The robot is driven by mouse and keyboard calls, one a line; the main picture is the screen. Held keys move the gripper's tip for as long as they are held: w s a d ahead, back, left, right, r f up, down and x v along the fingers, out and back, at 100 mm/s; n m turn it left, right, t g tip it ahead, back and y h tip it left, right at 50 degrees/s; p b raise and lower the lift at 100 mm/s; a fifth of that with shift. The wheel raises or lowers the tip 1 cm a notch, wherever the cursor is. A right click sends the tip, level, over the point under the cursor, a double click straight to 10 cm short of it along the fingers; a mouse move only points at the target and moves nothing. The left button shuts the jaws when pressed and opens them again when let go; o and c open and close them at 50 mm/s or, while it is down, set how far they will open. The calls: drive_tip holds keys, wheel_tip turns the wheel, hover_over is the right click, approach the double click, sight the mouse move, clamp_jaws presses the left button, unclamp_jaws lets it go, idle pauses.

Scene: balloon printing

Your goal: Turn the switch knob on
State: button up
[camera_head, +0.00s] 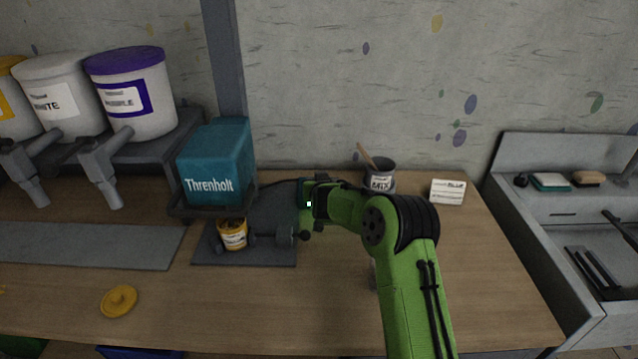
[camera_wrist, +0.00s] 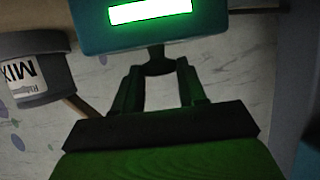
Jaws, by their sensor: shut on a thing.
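The switch knob (camera_wrist: 157,62) is a small dark knob under a teal box (camera_wrist: 100,32) with a lit green display (camera_wrist: 150,11) in the wrist view. My gripper (camera_wrist: 159,80) has its two fingers on either side of the knob and is shut on it. The exact contact is dark and hard to make out. In the head view my green arm reaches over the table, and my gripper (camera_head: 316,201) is at the middle back. There the knob is hidden by my gripper and arm; a small green light shows beside it.
A grey MIX pot (camera_head: 380,176) with a stick and a white card (camera_head: 448,192) stand behind my arm. A yellow lid (camera_head: 118,300) lies at front left.

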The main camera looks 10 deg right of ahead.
drive_tip(key=o, duration=1.1)
drive_tip(key=shift+c, duration=0.2)
drive_tip(key=v, duration=1.5)
drive_tip(key=shift+s, duration=0.35)
drive_tip(key=shift+r, duration=0.1)
